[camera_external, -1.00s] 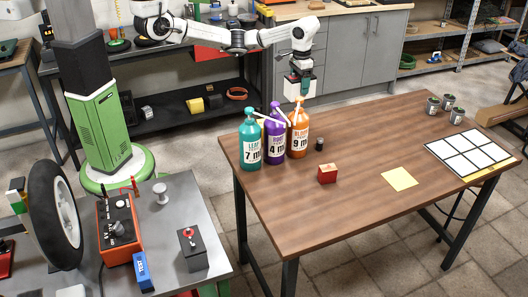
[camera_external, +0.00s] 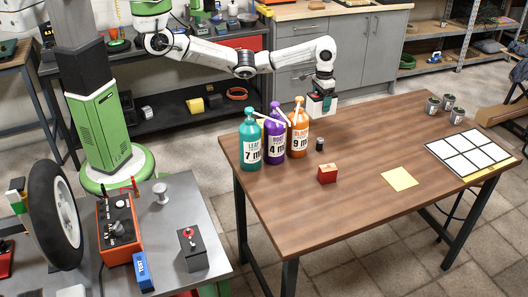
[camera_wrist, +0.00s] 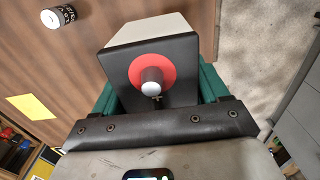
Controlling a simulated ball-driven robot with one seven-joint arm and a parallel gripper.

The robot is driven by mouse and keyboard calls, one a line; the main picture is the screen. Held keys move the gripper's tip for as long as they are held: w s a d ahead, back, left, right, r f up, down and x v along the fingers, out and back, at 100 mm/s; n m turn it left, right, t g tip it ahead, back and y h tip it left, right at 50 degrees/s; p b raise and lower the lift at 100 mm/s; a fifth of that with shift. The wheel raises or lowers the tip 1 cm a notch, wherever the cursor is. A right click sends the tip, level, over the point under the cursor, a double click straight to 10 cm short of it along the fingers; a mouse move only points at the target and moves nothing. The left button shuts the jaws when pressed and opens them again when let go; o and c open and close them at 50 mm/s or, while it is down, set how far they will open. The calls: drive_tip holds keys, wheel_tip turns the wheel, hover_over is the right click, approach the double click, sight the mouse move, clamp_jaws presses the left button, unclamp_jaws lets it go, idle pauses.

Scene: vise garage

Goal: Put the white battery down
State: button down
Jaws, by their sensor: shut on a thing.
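The white battery (camera_external: 322,106) is a white box with a black top, which carries a red disc and a round terminal in the wrist view (camera_wrist: 134,62). My gripper (camera_external: 321,98) is shut on it, with green fingers on its two sides. The battery hangs by the far edge of the wooden table (camera_external: 330,215), behind and right of the orange bottle. From these views I cannot tell whether its underside touches anything. Its lower part is hidden in the wrist view.
Teal (camera_external: 250,140), purple (camera_external: 275,135) and orange (camera_external: 298,133) pump bottles stand left of the battery. A small black canister (camera_external: 320,144) stands in front of it, with a red box (camera_external: 327,174) nearer. A yellow sheet (camera_external: 400,179) and white grid (camera_external: 474,152) lie right. The far middle tabletop is clear.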

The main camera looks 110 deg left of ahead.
sight(327, 114)
drive_tip(key=shift+w+a+f, duration=0.25)
drive_tip(key=shift+w+f, duration=0.5)
drive_tip(key=shift+f, duration=0.1)
drive_tip(key=shift+w+a+f, duration=0.2)
drive_tip(key=shift+w+f, duration=0.55)
drive_tip(key=shift+f, duration=1.45)
unclamp_jaws()
drive_tip(key=shift+s+f, duration=0.1)
drive_tip(key=shift+f, duration=0.1)
drive_tip(key=shift+r, duration=0.1)
wheel_tip(327, 114, up, 12)
